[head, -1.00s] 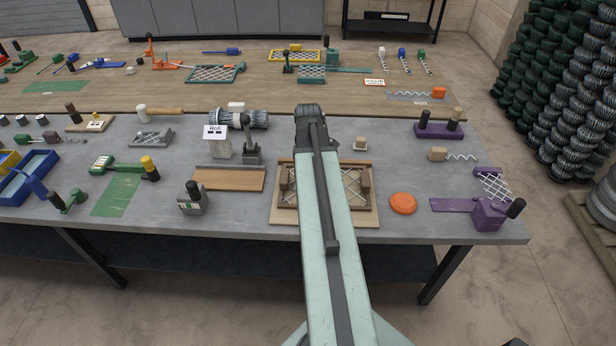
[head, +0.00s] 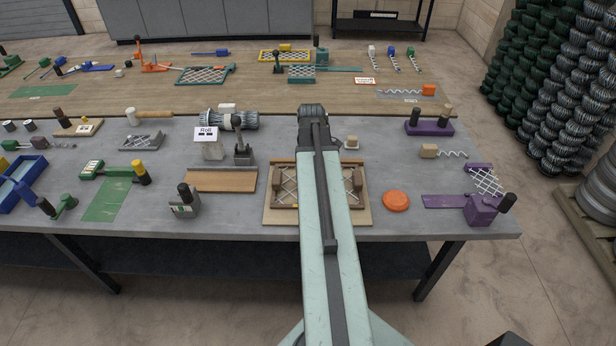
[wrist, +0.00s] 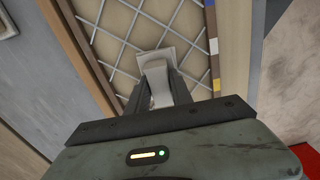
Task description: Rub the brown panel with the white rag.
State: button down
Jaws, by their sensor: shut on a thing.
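My gripper (wrist: 160,90) is shut on a pale thing with a whitish square end, which looks like the white rag (wrist: 155,62). In the wrist view it is over a tan panel crossed by wire mesh (wrist: 125,30); I cannot tell whether it touches. In the head view my arm hides the gripper and the middle of that framed mesh board (head: 275,215). A plain brown panel (head: 222,180) lies flat on the grey bench to the left of the mesh board. I cannot tell for sure which of these is the task's panel.
An orange disc (head: 396,200) and a purple tool (head: 484,208) lie to the right on the bench. A grey clamp (head: 184,202) stands left of the mesh board. Bare bench (head: 410,165) shows between.

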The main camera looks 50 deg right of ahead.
jog(key=shift+s+d, duration=1.3)
jog(key=shift+s, duration=0.2)
jog(key=shift+s+d, duration=1.25)
jog(key=shift+s, duration=0.2)
jog(key=shift+w+d+r, duration=0.1)
jog(key=shift+w+d, duration=0.15)
jog(key=shift+d, duration=0.05)
jog(key=shift+a, duration=0.1)
